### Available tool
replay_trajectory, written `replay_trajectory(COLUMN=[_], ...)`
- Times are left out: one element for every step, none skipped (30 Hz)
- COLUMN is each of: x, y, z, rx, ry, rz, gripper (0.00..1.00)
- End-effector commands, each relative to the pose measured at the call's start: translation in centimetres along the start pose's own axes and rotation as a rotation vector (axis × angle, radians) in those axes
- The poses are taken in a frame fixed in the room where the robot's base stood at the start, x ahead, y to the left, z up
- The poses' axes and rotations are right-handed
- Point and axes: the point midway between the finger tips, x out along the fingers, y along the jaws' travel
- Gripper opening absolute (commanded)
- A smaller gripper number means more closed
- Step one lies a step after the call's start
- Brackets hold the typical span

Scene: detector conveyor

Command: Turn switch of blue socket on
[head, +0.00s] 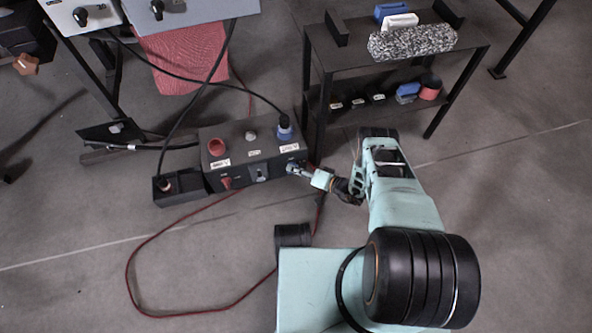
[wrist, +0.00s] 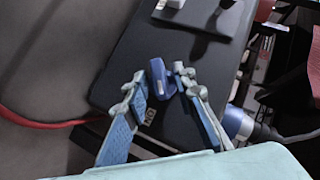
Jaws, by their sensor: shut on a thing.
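The dark socket box (head: 238,142) sits on the floor in the head view, with a red, a grey and a blue socket (head: 284,130) on top. A black cable's plug is in the blue socket; its blue body (wrist: 236,122) also shows in the wrist view. My gripper (head: 297,169) reaches the right end of the box front, below the blue socket. In the wrist view, my gripper (wrist: 160,80) has its fingers on either side of the blue switch (wrist: 158,76) and is shut on it. The fingers partly cover the switch in the head view.
On the box front are a red switch (head: 226,183) and a grey switch (head: 261,173). A black shelf (head: 345,60) stands behind and right. A red cable (head: 133,275) loops over the floor at left. Black cables run behind the box.

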Motion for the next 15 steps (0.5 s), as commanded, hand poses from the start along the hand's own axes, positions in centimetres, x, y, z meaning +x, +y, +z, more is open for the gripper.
replay_trajectory(x=[0.08, 0.09, 0.09, 0.09, 0.09, 0.09, 0.10, 0.10, 0.10, 0.10, 0.10, 0.09, 0.08, 0.07, 0.06], y=[-0.05, -0.06, -0.06, -0.06, -0.06, -0.06, -0.06, -0.06, -0.07, -0.07, -0.07, -0.06, -0.05, -0.05, -0.04], z=[-0.22, -0.23, -0.24, -0.24, -0.25, -0.26, -0.26, -0.27, -0.27, -0.28, -0.27, -0.25, -0.24, -0.22, -0.19], rx=[0.001, 0.002, 0.002, 0.001, 0.001, 0.001, 0.001, 0.001, 0.001, 0.000, 0.000, 0.000, 0.000, 0.000, 0.000], ry=[0.004, 0.004, 0.003, 0.004, 0.004, 0.004, 0.004, 0.004, 0.004, 0.004, 0.004, 0.004, 0.003, 0.003, 0.003], rz=[-0.003, -0.004, -0.004, -0.004, -0.004, -0.004, -0.003, -0.003, -0.003, -0.003, -0.003, -0.003, -0.003, -0.003, -0.003], gripper=[0.00, 0.00, 0.00, 0.00, 0.00, 0.00, 0.00, 0.00, 0.25, 0.28, 0.29, 0.29, 0.29, 0.29, 0.29])
